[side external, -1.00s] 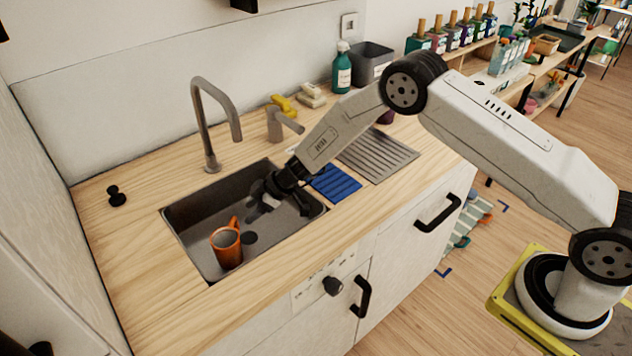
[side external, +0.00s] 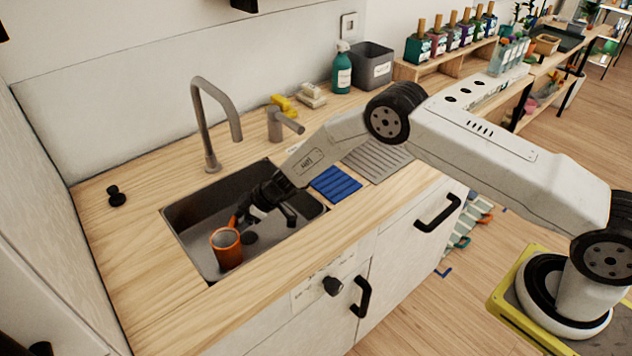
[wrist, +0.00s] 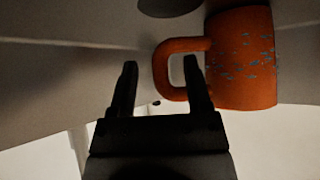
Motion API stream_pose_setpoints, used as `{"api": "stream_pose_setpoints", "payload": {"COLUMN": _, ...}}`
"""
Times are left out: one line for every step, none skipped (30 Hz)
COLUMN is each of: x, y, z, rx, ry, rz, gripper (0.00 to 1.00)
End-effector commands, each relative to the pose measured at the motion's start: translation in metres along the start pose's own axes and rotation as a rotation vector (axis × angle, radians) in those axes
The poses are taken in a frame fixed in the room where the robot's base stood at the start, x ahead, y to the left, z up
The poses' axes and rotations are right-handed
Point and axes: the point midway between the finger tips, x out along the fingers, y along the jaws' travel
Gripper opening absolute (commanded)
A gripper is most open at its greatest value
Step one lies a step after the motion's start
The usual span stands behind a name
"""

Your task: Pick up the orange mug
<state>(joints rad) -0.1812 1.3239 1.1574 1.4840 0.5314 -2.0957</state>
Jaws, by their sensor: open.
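The orange mug (side external: 227,249) stands upright in the dark sink basin (side external: 190,226), near its front left part. In the wrist view the mug (wrist: 243,60) shows blue-grey specks, and its handle reaches left toward my gripper. My gripper (side external: 243,222) is inside the sink, behind and right of the mug. In the wrist view my gripper (wrist: 160,66) is open, with the handle's loop showing between the two fingertips or just beyond them. I cannot tell whether the fingers touch the handle.
The tap (side external: 212,130) rises behind the sink, with a small lever fixture (side external: 281,122) to its right. A blue ribbed mat (side external: 336,184) lies right of the sink. The counter left of the sink is mostly clear, apart from a black knob (side external: 116,196).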

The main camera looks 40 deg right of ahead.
Motion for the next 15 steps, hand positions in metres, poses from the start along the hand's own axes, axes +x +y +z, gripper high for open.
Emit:
{"api": "stream_pose_setpoints", "payload": {"x": 0.0003, "y": -0.0001, "z": 0.0000, "rx": 0.000, "ry": 0.000, "rz": 0.000, "gripper": 0.63}}
{"api": "stream_pose_setpoints", "payload": {"x": 0.0003, "y": -0.0001, "z": -0.0001, "rx": 0.000, "ry": 0.000, "rz": 0.000, "gripper": 0.63}}
{"api": "stream_pose_setpoints", "payload": {"x": 0.0003, "y": -0.0001, "z": -0.0001, "rx": 0.000, "ry": 0.000, "rz": 0.000, "gripper": 0.63}}
{"api": "stream_pose_setpoints", "payload": {"x": 0.0002, "y": -0.0001, "z": -0.0001, "rx": 0.000, "ry": 0.000, "rz": 0.000, "gripper": 0.63}}
{"api": "stream_pose_setpoints", "payload": {"x": 0.0002, "y": -0.0001, "z": -0.0001, "rx": 0.000, "ry": 0.000, "rz": 0.000, "gripper": 0.63}}
{"api": "stream_pose_setpoints", "payload": {"x": 0.0002, "y": -0.0001, "z": -0.0002, "rx": 0.000, "ry": 0.000, "rz": 0.000, "gripper": 0.63}}
{"api": "stream_pose_setpoints", "payload": {"x": 0.0002, "y": -0.0001, "z": -0.0002, "rx": 0.000, "ry": 0.000, "rz": 0.000, "gripper": 0.63}}
{"api": "stream_pose_setpoints", "payload": {"x": 0.0001, "y": -0.0001, "z": -0.0002, "rx": 0.000, "ry": 0.000, "rz": 0.000, "gripper": 0.63}}
{"api": "stream_pose_setpoints", "payload": {"x": 0.0001, "y": -0.0001, "z": -0.0002, "rx": 0.000, "ry": 0.000, "rz": 0.000, "gripper": 0.63}}
{"api": "stream_pose_setpoints", "payload": {"x": 0.0001, "y": -0.0001, "z": -0.0002, "rx": 0.000, "ry": 0.000, "rz": 0.000, "gripper": 0.63}}
{"api": "stream_pose_setpoints", "payload": {"x": 0.0001, "y": -0.0001, "z": -0.0002, "rx": 0.000, "ry": 0.000, "rz": 0.000, "gripper": 0.63}}
{"api": "stream_pose_setpoints", "payload": {"x": 0.0001, "y": -0.0001, "z": -0.0003, "rx": 0.000, "ry": 0.000, "rz": 0.000, "gripper": 0.63}}
{"api": "stream_pose_setpoints", "payload": {"x": 0.0000, "y": -0.0001, "z": -0.0002, "rx": 0.000, "ry": 0.000, "rz": 0.000, "gripper": 0.63}}
{"api": "stream_pose_setpoints", "payload": {"x": 0.0000, "y": -0.0001, "z": -0.0002, "rx": 0.000, "ry": 0.000, "rz": 0.000, "gripper": 0.63}}
{"api": "stream_pose_setpoints", "payload": {"x": 0.0000, "y": -0.0001, "z": -0.0003, "rx": 0.000, "ry": 0.000, "rz": 0.000, "gripper": 0.53}}
